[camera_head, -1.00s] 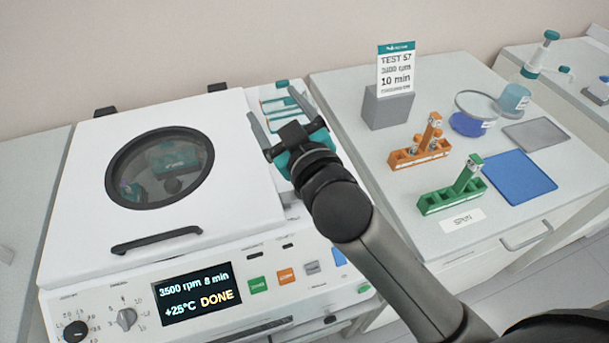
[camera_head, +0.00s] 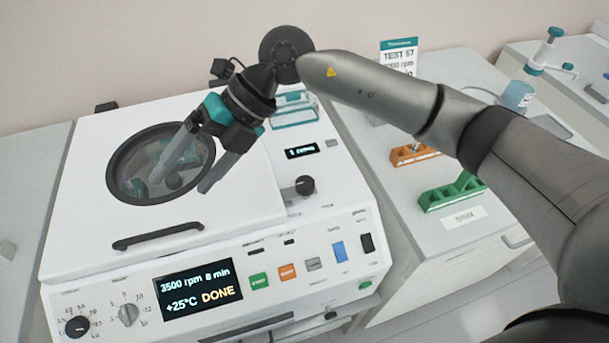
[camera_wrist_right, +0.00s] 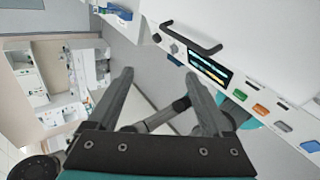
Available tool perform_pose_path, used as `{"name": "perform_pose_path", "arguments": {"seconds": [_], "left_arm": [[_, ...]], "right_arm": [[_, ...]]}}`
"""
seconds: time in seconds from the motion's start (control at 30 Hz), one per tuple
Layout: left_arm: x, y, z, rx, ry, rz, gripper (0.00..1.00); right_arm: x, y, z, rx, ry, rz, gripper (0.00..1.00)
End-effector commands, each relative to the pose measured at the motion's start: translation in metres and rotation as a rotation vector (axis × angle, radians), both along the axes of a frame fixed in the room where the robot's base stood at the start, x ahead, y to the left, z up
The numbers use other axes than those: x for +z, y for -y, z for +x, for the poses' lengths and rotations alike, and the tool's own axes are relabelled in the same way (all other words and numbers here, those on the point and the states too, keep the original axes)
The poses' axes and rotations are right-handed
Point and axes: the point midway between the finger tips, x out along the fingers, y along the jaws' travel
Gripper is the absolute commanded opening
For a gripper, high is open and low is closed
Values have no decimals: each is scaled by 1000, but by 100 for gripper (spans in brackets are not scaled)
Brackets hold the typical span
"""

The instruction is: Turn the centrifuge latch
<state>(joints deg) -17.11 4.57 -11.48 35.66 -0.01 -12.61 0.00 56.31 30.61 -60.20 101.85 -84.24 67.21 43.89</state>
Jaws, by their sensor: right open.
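The white centrifuge (camera_head: 262,228) has its lid (camera_head: 245,185) shut. The lid has a round dark-rimmed window (camera_head: 122,180) and a black bar handle (camera_head: 158,236). A dark round knob (camera_head: 304,185) sits on the top right of the machine, beside the lid; it looks like the latch, but its detail is too small to be sure. My right gripper (camera_head: 182,186) is open and empty above the lid, in front of the window's right part, left of the knob. Its open fingers (camera_wrist_right: 158,76) also show in the wrist view. My left gripper is not in view.
The front panel carries a display (camera_head: 198,292) reading DONE, dials (camera_head: 128,314) and coloured buttons. On the right bench stand an orange rack (camera_head: 410,154), a green rack (camera_head: 450,192) and a pump bottle (camera_head: 520,92). My right arm hides part of that bench.

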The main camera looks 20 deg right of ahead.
Motion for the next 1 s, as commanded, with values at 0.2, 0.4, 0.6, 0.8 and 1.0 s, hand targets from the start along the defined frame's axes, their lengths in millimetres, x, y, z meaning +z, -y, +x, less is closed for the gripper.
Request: {"name": "perform_pose_path", "arguments": {"seconds": [0.2,0.4,0.6,0.8,1.0], "left_arm": [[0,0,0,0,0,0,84],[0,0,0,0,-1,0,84],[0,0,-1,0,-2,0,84],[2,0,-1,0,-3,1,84],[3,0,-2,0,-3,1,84]], "right_arm": [[-24,113,49,-82,66,-548,84],[-14,180,69,-178,71,-819,84],[-21,193,71,-197,67,-871,84],[-57,192,69,-193,63,-868,84],[-101,191,70,-193,64,-864,84]]}}
